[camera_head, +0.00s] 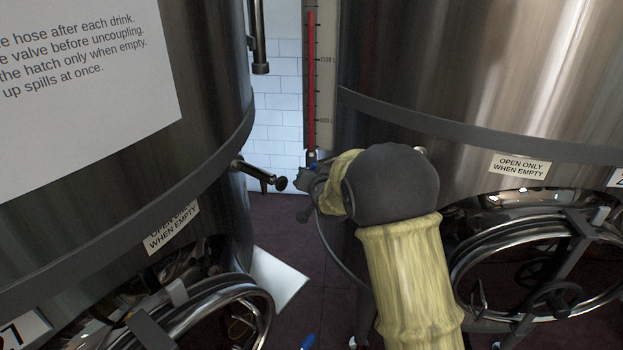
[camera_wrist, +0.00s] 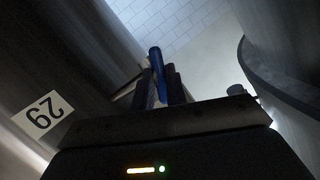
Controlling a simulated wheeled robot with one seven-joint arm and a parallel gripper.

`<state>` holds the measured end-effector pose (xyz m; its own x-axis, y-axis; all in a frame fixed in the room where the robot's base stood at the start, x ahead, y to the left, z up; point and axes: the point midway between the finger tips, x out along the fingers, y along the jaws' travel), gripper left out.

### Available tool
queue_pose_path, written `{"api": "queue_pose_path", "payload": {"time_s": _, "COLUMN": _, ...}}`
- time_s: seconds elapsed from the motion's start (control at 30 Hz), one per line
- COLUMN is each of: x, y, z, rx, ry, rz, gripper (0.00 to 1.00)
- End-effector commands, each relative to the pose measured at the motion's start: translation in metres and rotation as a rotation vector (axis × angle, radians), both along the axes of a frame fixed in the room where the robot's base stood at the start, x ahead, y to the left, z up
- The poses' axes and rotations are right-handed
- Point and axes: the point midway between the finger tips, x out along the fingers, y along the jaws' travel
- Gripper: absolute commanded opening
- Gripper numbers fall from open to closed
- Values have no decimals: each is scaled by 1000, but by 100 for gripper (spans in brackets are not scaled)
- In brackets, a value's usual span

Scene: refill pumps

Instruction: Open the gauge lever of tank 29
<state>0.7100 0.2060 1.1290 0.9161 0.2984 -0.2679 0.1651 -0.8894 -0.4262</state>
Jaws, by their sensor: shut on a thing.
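My gripper (camera_wrist: 163,88) is shut on the blue gauge lever (camera_wrist: 155,62), which stands up between the two dark fingers in the wrist view. A tank label reading 29 (camera_wrist: 43,113) shows upside down at the left of that view, on the tank's dark wall. In the head view, my gripper (camera_head: 308,180) is at the foot of the sight gauge (camera_head: 325,75) with its red column, beside the right-hand tank (camera_head: 470,70). Only a small blue bit of the lever shows there; my wrist and the gripper hide the rest.
The left tank (camera_head: 120,180) stands close by, with a black-knobbed valve handle (camera_head: 262,175) jutting toward my gripper. Round hatches (camera_head: 225,310) sit low on both tanks, under "open only when empty" signs (camera_head: 520,166). A narrow gap of dark red floor lies between the tanks.

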Motion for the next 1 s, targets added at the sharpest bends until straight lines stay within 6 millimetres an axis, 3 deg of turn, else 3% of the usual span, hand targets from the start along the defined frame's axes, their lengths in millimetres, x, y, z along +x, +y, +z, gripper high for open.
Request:
{"api": "queue_pose_path", "payload": {"time_s": 0.5, "x": 0, "y": 3, "z": 2, "rx": -394, "ry": 13, "rz": 2, "gripper": 0}}
{"api": "queue_pose_path", "payload": {"time_s": 1.0, "x": 0, "y": 2, "z": 2, "rx": -467, "ry": 14, "rz": 1, "gripper": 0}}
